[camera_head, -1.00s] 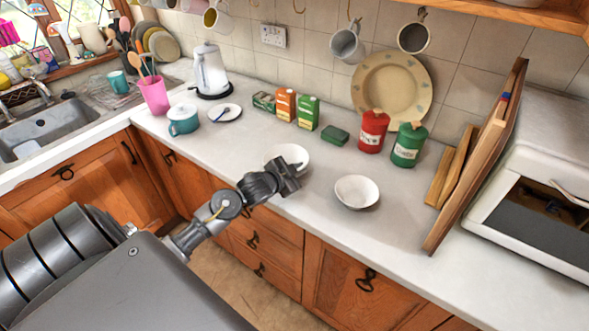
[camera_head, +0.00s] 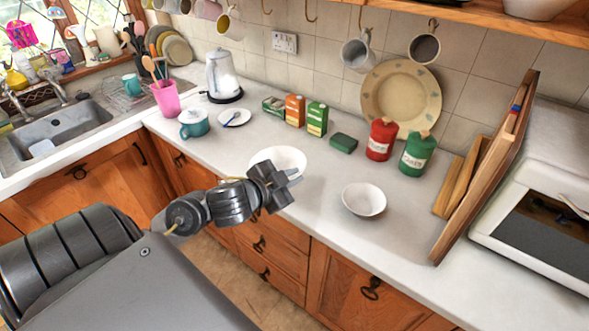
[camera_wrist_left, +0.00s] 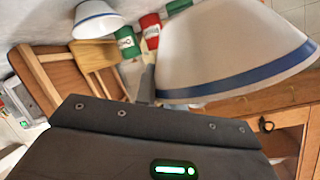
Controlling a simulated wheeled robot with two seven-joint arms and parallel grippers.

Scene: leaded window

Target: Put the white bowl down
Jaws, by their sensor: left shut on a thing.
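My left gripper (camera_head: 288,180) is shut on the rim of a white bowl (camera_head: 278,158). I hold this bowl near the counter's front edge, apparently raised above the worktop. In the left wrist view the held bowl (camera_wrist_left: 235,45) is large and close, tipped in the picture, with a blue band near its rim. A second white bowl (camera_head: 364,201) stands upright on the counter to its right. It also shows in the left wrist view (camera_wrist_left: 97,20). The gripper hides part of the held bowl's near side. My right gripper is not in view.
The pale counter (camera_head: 310,210) is clear between the bowls. Behind are a green box (camera_head: 344,143), a red canister (camera_head: 381,140) and a green canister (camera_head: 417,153). Wooden boards (camera_head: 485,170) lean at right.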

